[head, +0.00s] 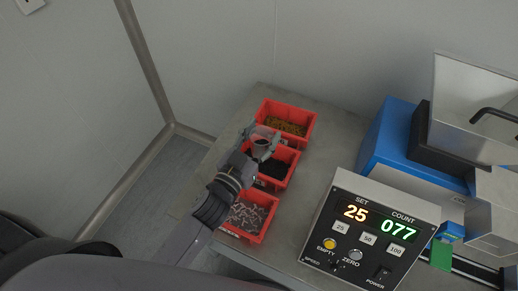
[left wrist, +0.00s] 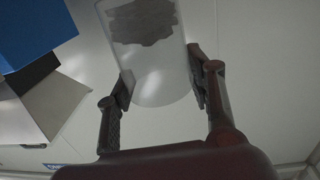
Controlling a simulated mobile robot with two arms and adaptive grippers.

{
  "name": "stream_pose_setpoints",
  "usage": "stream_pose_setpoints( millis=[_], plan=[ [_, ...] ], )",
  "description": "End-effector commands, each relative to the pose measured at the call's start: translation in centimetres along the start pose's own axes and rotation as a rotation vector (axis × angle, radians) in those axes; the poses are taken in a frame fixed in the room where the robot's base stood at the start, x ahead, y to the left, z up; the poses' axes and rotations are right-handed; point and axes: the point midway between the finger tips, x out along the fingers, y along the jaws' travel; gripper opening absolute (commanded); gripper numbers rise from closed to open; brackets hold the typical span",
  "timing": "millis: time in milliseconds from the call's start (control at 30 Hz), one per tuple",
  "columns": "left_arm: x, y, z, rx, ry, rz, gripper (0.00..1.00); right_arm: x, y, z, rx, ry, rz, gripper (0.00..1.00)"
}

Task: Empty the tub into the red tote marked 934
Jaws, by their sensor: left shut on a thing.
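My left gripper (head: 258,146) is shut on a small translucent tub (head: 262,141). It holds the tub above the red totes, near the gap between the far and middle ones. In the left wrist view the tub (left wrist: 157,62) sits between the two fingers (left wrist: 162,88), with a dark grey mass showing at its upper end. The far red tote (head: 291,109) holds yellow-brown pieces. The middle red tote (head: 293,168) holds black pieces and is partly hidden by my gripper. The near red tote (head: 265,226) holds pale grey-pink pieces. I cannot read the tote numbers.
A control box (head: 372,225) with SET 25 and COUNT 077 stands right of the totes. Behind it are a blue machine housing (head: 390,135) and a metal hopper (head: 470,95). The grey table (head: 322,170) has a bare strip between totes and machine. Walls stand behind and left.

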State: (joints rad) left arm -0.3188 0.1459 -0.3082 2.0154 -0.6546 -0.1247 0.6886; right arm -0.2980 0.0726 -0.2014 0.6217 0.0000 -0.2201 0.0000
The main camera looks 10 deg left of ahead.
Motion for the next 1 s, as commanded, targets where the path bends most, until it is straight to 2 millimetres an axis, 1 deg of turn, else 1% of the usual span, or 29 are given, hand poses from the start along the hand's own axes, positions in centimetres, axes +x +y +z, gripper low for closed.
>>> stream_pose_setpoints(
  millis=[33, 100, 200, 300, 400, 500, 600, 1000],
  plan=[
    [0.8, 1.4, 1.0, -0.002, -0.001, 0.046, 0.14, -0.6, 0.2, 0.3, 0.001, -0.006, 0.003, 0.00],
    [1.6, 3.3, 2.6, 0.001, -0.001, 0.111, 0.14, -1.1, 0.5, 0.6, 0.002, -0.010, 0.006, 0.00],
    [2.4, 5.8, 4.6, 0.002, 0.000, 0.191, 0.14, -1.6, 0.7, 0.7, 0.003, -0.013, 0.008, 0.00],
    [2.8, 7.7, 6.2, 0.004, 0.000, 0.253, 0.14, -2.0, 0.8, 0.8, 0.002, -0.014, 0.010, 0.00],
    [3.0, 9.0, 7.3, 0.003, 0.002, 0.296, 0.14, -2.2, 0.9, 0.8, 0.001, -0.014, 0.011, 0.00],
    [3.0, 9.8, 8.1, 0.003, 0.002, 0.321, 0.14, -2.4, 0.9, 0.7, 0.001, -0.014, 0.011, 0.00],
    [3.0, 10.1, 8.3, 0.003, 0.002, 0.331, 0.14, -2.4, 0.9, 0.7, -0.001, -0.013, 0.011, 0.00],
    [3.1, 9.9, 8.3, -0.018, 0.002, 0.329, 0.14, -2.4, 0.7, 0.2, -0.004, -0.005, 0.008, 0.00]
  ],
)
